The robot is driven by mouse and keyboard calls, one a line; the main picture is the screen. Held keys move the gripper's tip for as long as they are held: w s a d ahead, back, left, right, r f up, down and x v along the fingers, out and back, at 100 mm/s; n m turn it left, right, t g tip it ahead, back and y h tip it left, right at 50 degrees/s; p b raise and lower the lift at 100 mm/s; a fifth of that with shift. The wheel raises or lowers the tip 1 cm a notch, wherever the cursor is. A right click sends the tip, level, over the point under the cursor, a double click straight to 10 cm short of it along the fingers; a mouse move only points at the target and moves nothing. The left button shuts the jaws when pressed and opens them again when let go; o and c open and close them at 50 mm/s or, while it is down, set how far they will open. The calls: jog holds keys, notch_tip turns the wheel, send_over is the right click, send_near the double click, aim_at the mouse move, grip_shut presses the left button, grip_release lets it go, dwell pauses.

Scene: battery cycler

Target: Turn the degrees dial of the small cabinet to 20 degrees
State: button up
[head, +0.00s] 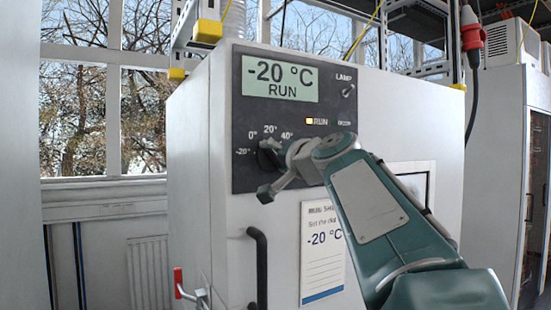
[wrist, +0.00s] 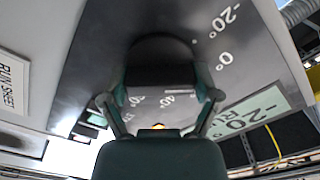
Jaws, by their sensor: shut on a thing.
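The small cabinet (head: 215,210) stands in the middle of the head view, with a dark control panel on its front. Its degrees dial (head: 267,156) is a black knob with marks from -20° through 0°, 20° and 40° around it. My gripper (head: 269,172) is at the dial, one finger below it. In the wrist view the dial (wrist: 160,52) lies between the two fingers, and my gripper (wrist: 160,85) is shut on it. The display (head: 280,79) reads -20 °C RUN. Which mark the dial points to is hidden by my gripper.
An orange RUN lamp (head: 309,121) is lit beside a lamp switch (head: 348,91). A run sheet (head: 323,255) showing -20 °C hangs below the panel. A black door handle (head: 259,268) stands out at lower left, near a red-handled clamp (head: 179,282).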

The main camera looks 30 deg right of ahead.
jog(key=m, duration=0.4)
jog(key=shift+m, duration=0.3)
jog(key=shift+f+m, duration=0.1)
jog(key=shift+m, duration=1.7)
jog(key=shift+w, duration=0.1)
jog(key=o, duration=1)
jog(key=shift+f, duration=0.1)
jog(key=shift+c, duration=0.2)
